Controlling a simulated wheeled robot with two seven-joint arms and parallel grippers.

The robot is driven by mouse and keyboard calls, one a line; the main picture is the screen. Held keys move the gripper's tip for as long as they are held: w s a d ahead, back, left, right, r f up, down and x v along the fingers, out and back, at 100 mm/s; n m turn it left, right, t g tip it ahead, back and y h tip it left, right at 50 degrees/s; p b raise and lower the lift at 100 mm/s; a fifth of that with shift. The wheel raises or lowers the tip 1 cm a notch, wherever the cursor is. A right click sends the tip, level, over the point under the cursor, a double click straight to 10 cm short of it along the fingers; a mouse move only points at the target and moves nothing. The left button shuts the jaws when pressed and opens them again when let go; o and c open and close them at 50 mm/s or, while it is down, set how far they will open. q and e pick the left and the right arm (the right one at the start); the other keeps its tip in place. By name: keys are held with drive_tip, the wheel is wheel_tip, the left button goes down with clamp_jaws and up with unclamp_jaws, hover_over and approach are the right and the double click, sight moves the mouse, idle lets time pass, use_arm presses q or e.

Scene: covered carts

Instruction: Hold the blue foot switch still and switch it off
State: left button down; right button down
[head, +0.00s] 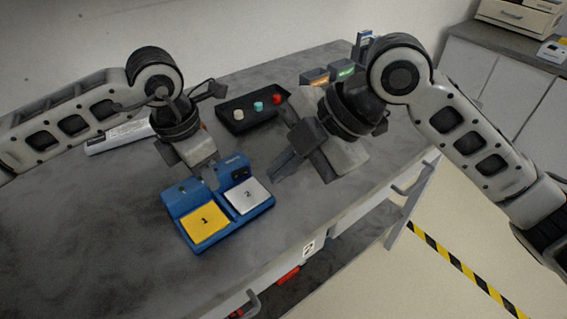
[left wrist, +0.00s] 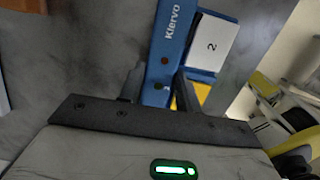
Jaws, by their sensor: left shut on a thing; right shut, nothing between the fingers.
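The blue foot switch (head: 222,222) lies on the grey cart top near its front edge. It has a yellow pedal marked 1 (head: 204,222) and a white pedal marked 2 (head: 247,195). My left gripper (head: 211,178) is shut on the switch's rear blue part from above. In the left wrist view the fingers stand on both sides of the blue body (left wrist: 165,65), and the yellow pedal is partly hidden. My right gripper (head: 277,173) is shut and empty, to the right of the switch and apart from it.
A black tray (head: 240,128) with white, teal and red round pieces lies behind. Small bins with orange and green labels (head: 315,77) stand at the back right. A white long object (head: 118,138) lies at left. The cart's left front top is clear.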

use_arm(q)
drive_tip(key=c, duration=0.9)
unclamp_jaws()
drive_tip(key=shift+r, duration=0.1)
